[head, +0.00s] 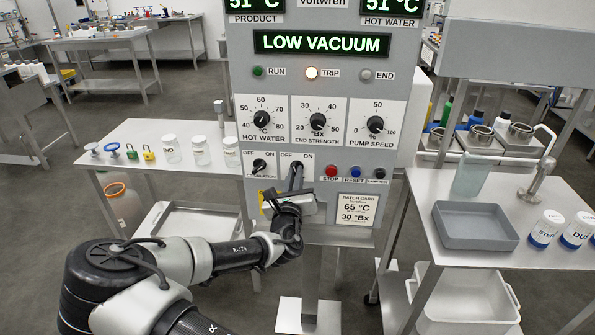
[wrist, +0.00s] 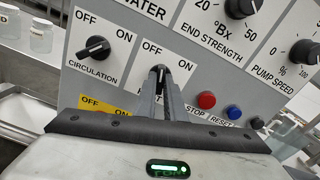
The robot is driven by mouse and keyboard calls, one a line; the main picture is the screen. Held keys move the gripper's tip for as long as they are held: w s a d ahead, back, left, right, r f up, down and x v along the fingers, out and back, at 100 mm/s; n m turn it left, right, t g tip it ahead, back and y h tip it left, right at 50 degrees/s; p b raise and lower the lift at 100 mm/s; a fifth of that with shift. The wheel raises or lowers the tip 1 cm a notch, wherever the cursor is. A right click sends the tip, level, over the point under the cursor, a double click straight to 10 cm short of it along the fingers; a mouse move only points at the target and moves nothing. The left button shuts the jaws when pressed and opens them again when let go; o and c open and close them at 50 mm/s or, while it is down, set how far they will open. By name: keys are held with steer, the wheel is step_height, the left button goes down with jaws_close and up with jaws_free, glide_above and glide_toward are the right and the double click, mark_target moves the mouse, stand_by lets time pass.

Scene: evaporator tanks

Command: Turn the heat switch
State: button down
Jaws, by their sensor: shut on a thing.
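The grey control panel (head: 325,117) carries a row of OFF/ON switches below its dials. The black circulation switch (head: 260,165) also shows in the wrist view (wrist: 95,48). To its right is a second black OFF/ON switch (wrist: 157,70); its name label is hidden behind my fingers. My gripper (head: 297,168) reaches up to this second switch from below. In the wrist view the fingertips (wrist: 158,80) are shut on its knob. A yellow OFF/ON plate (wrist: 100,106) lies lower left, mostly covered by my gripper, so I cannot read its name or see its knob.
Red (head: 331,172) and blue (head: 355,173) buttons sit just right of the fingers. Side tables with jars (head: 172,148) and a grey tray (head: 475,226) flank the panel.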

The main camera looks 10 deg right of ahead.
steer(key=n+b, duration=0.1)
steer(key=n, duration=0.3)
stand_by(0.6)
steer(key=shift+n+b, duration=0.45)
steer(key=shift+n, duration=0.35)
steer(key=c, duration=1.8)
jaws_free()
steer(key=shift+o, duration=0.2)
steer(key=shift+s, duration=0.1)
